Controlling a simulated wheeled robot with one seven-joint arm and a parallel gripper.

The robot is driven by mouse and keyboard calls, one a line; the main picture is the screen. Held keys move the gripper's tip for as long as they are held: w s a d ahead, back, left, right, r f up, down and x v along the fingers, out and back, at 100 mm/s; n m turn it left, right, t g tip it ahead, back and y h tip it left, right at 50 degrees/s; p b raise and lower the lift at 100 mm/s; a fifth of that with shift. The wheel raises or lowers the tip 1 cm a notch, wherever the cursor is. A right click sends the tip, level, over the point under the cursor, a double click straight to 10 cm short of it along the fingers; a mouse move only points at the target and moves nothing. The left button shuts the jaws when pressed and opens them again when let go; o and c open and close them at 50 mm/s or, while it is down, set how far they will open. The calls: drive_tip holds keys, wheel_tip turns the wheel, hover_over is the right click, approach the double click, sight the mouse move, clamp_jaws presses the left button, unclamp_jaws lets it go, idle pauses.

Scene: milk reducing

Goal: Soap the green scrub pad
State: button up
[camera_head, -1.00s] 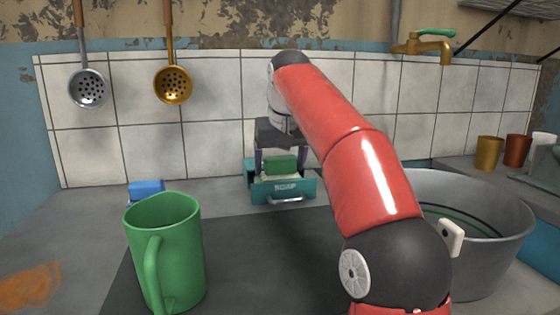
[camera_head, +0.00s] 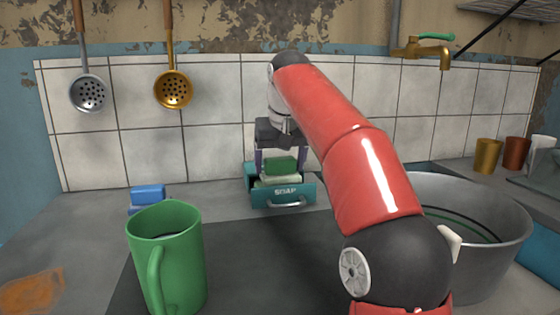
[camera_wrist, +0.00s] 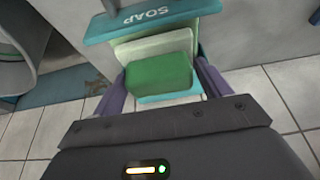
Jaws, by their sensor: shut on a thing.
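The green scrub pad (camera_head: 281,166) is between the fingers of my gripper (camera_head: 280,164), which is shut on it above the open soap drawer. The wrist view shows the green pad (camera_wrist: 158,74) between the purple fingers. A pale cream layer (camera_wrist: 150,46) lies against its far side; I cannot tell whether it is part of the pad or soap. The teal drawer (camera_head: 295,190) has SOAP on its front and a metal handle. A pale green strip (camera_head: 274,184) shows beneath the cream layer. The drawer's inside is mostly hidden.
A green mug (camera_head: 183,265) stands at the front left. A blue block (camera_head: 148,192) lies on the counter behind it. A large metal basin (camera_head: 505,245) is at the right, partly behind my arm. The tiled wall is close behind the soap box.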

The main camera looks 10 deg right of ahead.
sight(280, 158)
drive_tip(key=shift+r+p, duration=3)
drive_tip(key=shift+r, duration=0.05)
drive_tip(key=shift+f, duration=0.1)
